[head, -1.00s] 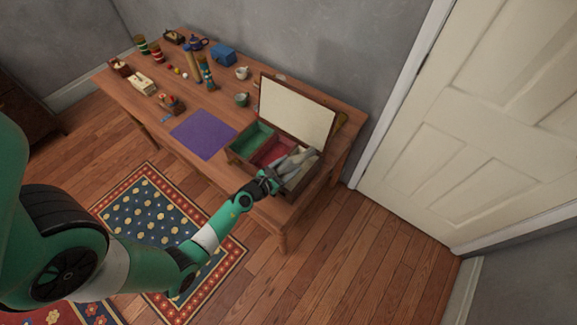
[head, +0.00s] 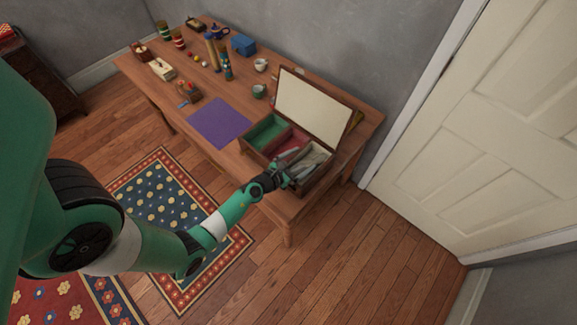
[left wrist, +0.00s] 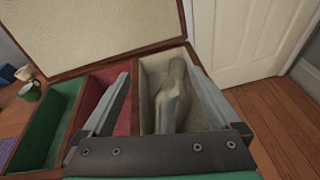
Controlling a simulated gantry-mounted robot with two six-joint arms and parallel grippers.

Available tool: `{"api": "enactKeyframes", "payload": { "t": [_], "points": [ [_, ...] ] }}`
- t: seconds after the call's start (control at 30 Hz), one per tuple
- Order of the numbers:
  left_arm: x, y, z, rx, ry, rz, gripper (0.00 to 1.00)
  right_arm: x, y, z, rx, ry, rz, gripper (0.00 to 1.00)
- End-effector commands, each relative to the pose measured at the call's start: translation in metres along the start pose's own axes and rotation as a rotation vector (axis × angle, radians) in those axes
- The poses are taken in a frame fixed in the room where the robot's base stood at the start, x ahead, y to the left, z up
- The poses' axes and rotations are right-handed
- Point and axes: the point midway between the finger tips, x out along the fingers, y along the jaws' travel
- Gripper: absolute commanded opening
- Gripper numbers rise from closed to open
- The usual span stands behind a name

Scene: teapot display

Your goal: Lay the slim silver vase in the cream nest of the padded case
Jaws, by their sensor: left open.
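The padded case (head: 252,147) stands open on the table, with green, red and cream compartments in a row. In the left wrist view, the slim silver vase (left wrist: 172,98) lies lengthwise inside the cream nest (left wrist: 148,75). I cannot tell whether it rests fully on the padding. In the head view the vase (head: 308,160) is small and partly mixed with my fingers. My left gripper (left wrist: 160,76) is open over the cream compartment, one finger on each side of the vase, with visible gaps. It also shows at the case's front right in the head view (head: 284,176). My right gripper is out of view.
The case's lid (head: 313,103) stands raised behind the compartments. The green compartment (left wrist: 45,125) and red compartment (left wrist: 100,95) look empty. A purple mat (head: 219,123) lies left of the case. Cups, a blue box (head: 243,45) and several small things stand farther back.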

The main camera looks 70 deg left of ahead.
Motion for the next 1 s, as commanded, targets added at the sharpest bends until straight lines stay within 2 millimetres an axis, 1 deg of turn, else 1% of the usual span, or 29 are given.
{"api": "enactKeyframes", "payload": {
  "t": [0.03, 0.1, 0.3, 0.4, 0.5, 0.67, 1.0],
  "points": [
    [-0.01, 0.001, 0.003, -0.001, 0.003, 0.0, 0.96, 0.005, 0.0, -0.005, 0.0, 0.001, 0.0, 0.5],
    [-0.027, 0.001, 0.003, -0.002, 0.003, 0.002, 0.96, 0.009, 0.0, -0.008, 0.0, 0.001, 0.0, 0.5],
    [-0.079, 0.001, 0.002, -0.002, 0.003, 0.002, 0.96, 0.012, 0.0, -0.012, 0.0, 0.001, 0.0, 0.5],
    [-0.099, 0.001, 0.001, -0.003, 0.002, 0.002, 0.96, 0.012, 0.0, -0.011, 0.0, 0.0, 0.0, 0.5],
    [-0.113, 0.001, 0.0, -0.002, 0.001, 0.003, 0.96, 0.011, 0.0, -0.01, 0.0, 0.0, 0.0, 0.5],
    [-0.121, 0.0, 0.001, 0.0, 0.0, 0.001, 0.96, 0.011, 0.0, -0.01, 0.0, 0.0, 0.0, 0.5],
    [-0.12, 0.001, 0.003, -0.003, -0.005, 0.001, 0.96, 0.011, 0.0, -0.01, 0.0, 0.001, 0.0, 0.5]
  ]
}}
